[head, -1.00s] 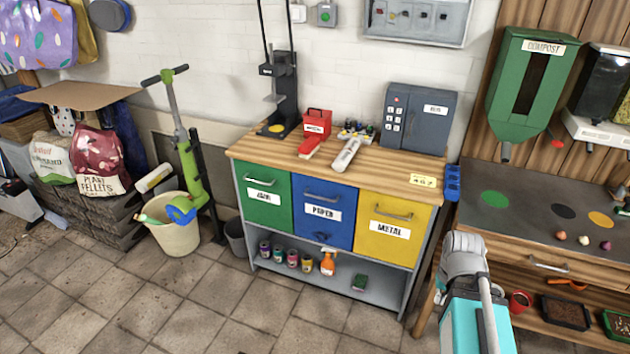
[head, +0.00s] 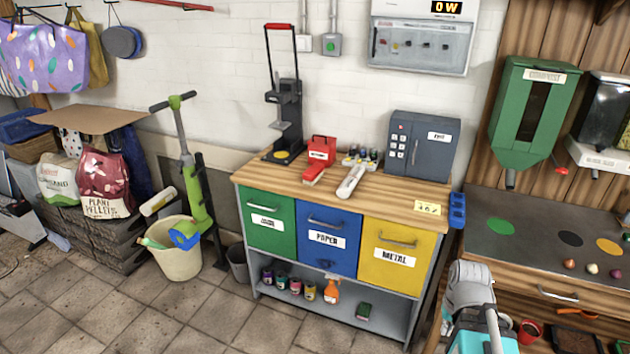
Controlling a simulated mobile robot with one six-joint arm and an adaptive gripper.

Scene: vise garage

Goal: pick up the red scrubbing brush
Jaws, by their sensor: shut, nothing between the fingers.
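The red scrubbing brush (head: 313,175) appears to be the red, elongated thing with a pale edge lying on the wooden top (head: 266,172) of the sorting cabinet. It lies in front of a red box with a handle (head: 321,149). A pale, long-handled object (head: 351,181) lies to its right, apart from it. Part of my arm shows at the lower right, well away from the brush. My gripper is not in view.
The cabinet has green (head: 267,220), blue (head: 327,239) and yellow (head: 395,257) drawers. A grey safe (head: 421,143) and a black press (head: 285,110) stand on its top. A workbench (head: 535,248) is at right. The tiled floor in front is clear.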

